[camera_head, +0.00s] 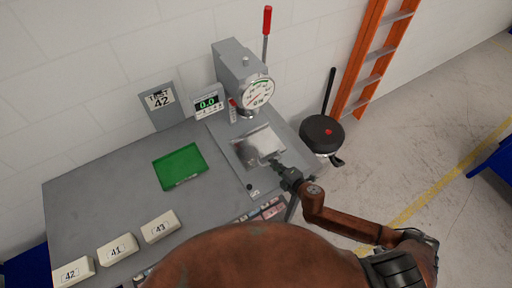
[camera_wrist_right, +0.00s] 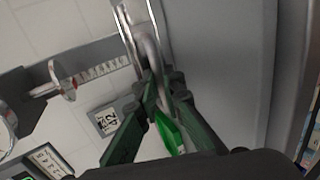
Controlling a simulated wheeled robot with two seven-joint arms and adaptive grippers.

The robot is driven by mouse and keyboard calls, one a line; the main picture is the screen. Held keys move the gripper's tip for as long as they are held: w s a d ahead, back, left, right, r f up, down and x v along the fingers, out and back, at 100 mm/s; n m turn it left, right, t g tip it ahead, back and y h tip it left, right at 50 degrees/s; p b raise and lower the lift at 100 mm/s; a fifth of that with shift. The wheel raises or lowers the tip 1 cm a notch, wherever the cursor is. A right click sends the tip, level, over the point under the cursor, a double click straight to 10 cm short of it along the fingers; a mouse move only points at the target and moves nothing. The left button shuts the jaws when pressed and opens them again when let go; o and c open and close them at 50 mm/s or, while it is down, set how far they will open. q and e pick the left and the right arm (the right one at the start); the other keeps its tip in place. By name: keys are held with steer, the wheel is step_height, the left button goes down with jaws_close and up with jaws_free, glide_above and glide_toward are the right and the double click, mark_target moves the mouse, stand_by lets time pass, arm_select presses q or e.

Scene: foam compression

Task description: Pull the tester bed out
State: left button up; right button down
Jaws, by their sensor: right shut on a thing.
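The tester bed (camera_head: 246,152) is a shiny metal plate at the foot of the grey tester (camera_head: 236,66), below its round dial (camera_head: 258,93). My right gripper (camera_head: 277,167) is at the bed's near edge. In the right wrist view, the fingers of that gripper (camera_wrist_right: 165,88) are shut on a curved metal handle (camera_wrist_right: 150,50). The fingers hide part of the handle. In the head view I cannot tell how far out the bed sits. My left gripper is not in view.
A green tray (camera_head: 180,167) lies on the grey bench left of the tester. Blocks labelled 41 (camera_head: 117,250), 42 (camera_head: 73,270) and 43 (camera_head: 160,227) stand near the front. A red-handled lever (camera_head: 267,20) rises from the tester. A black-topped stool (camera_head: 322,132) and orange ladder (camera_head: 372,60) stand right.

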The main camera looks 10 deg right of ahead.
steer(key=shift+s+d+f, duration=0.1)
steer(key=shift+s+d, duration=0.2)
steer(key=shift+s, duration=0.55)
steer(key=shift+s+d+r, duration=0.1)
steer(key=shift+s+d, duration=0.2)
steer(key=shift+s, duration=0.5)
steer(key=shift+s+d+f, duration=0.1)
steer(key=shift+s+d, duration=0.2)
steer(key=shift+s, duration=0.55)
steer(key=shift+s+d, duration=0.25)
steer(key=shift+s, duration=0.4)
steer(key=shift+s+d, duration=0.25)
steer(key=shift+s, duration=0.45)
steer(key=shift+s+d, duration=0.25)
steer(key=shift+s, duration=0.4)
steer(key=c, duration=2.5)
jaws_free()
steer(key=shift+s, duration=0.2)
steer(key=o, duration=0.6)
steer(key=shift+w, duration=0.1)
steer(key=p+v, duration=0.1)
steer(key=v, duration=0.5)
steer(key=shift+w+a+r+p, duration=0.1)
steer(key=shift+w+r+p, duration=0.1)
steer(key=shift+r+p, duration=0.15)
